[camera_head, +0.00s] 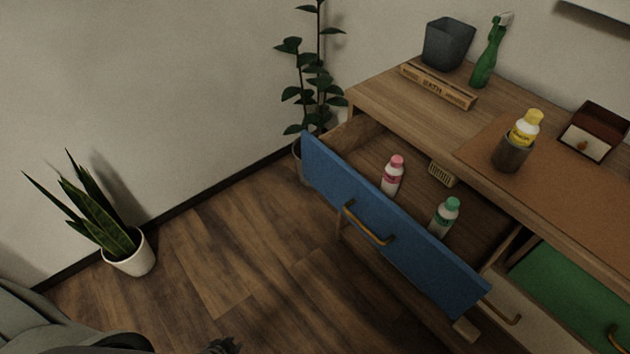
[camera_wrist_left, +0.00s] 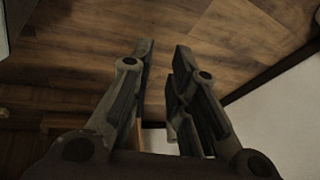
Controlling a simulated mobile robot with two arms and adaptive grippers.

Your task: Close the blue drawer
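The blue drawer (camera_head: 424,253) is pulled well out of the wooden cabinet in the head view, its blue front facing the lower left. Its brass handle (camera_head: 367,226) is bare. A pink-capped bottle (camera_head: 392,176) and a green-capped bottle (camera_head: 444,218) stand inside it. My left gripper (camera_wrist_left: 163,55) shows in the left wrist view, its fingers apart with nothing between the tips, over the wooden floor. A dark tip at the head view's bottom edge may belong to it, apart from the drawer. My right gripper is not in view.
The cabinet top (camera_head: 390,97) carries a dark bin (camera_head: 447,44), a green spray bottle (camera_head: 490,55) and other items. A green drawer (camera_head: 575,290) is right of the blue one. A potted plant (camera_head: 129,252) stands left; a tall plant (camera_head: 312,85) is behind the drawer. Floor between is clear.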

